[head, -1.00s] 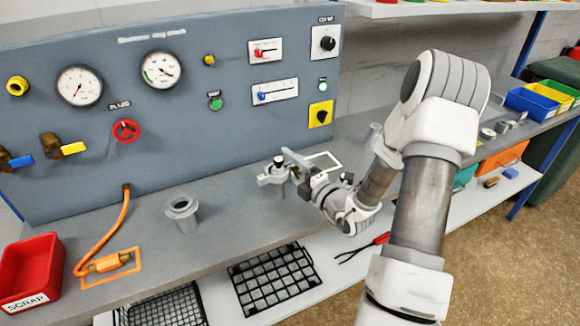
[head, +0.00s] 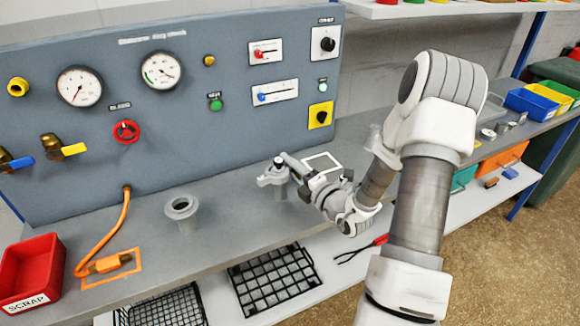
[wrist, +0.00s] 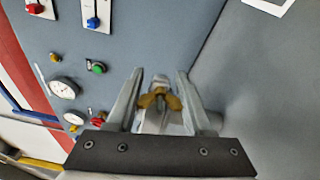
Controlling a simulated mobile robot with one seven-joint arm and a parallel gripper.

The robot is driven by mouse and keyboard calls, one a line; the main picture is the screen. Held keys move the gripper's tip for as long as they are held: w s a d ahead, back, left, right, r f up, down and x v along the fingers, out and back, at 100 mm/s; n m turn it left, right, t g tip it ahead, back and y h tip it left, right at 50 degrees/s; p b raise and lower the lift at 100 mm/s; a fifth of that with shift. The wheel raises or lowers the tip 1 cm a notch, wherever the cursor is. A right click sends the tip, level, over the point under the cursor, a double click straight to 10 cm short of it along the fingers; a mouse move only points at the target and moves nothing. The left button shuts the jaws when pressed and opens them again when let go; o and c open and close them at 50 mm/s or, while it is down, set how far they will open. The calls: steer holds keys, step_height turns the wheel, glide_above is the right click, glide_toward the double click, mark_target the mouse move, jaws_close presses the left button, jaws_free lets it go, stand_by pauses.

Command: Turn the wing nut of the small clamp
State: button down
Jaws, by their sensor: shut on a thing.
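The small clamp (head: 272,177) is a grey metal piece on a short post near the middle of the bench. Its brass wing nut (wrist: 158,99) shows in the wrist view between the two fingers of my gripper (wrist: 158,104). The fingers are shut on the wing nut, one on each side. In the head view my gripper (head: 289,166) reaches the clamp from the right, and its fingers hide the wing nut there.
A grey flanged fitting (head: 182,208) stands on the bench left of the clamp. A white outlined rectangle (head: 322,157) lies just behind my gripper. The control panel (head: 225,140) rises behind the bench. An orange hose (head: 108,228) and red scrap bin (head: 30,270) are at left.

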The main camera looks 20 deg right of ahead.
steer(key=shift+n, duration=1.3)
steer(key=shift+c, duration=1.4)
jaws_free()
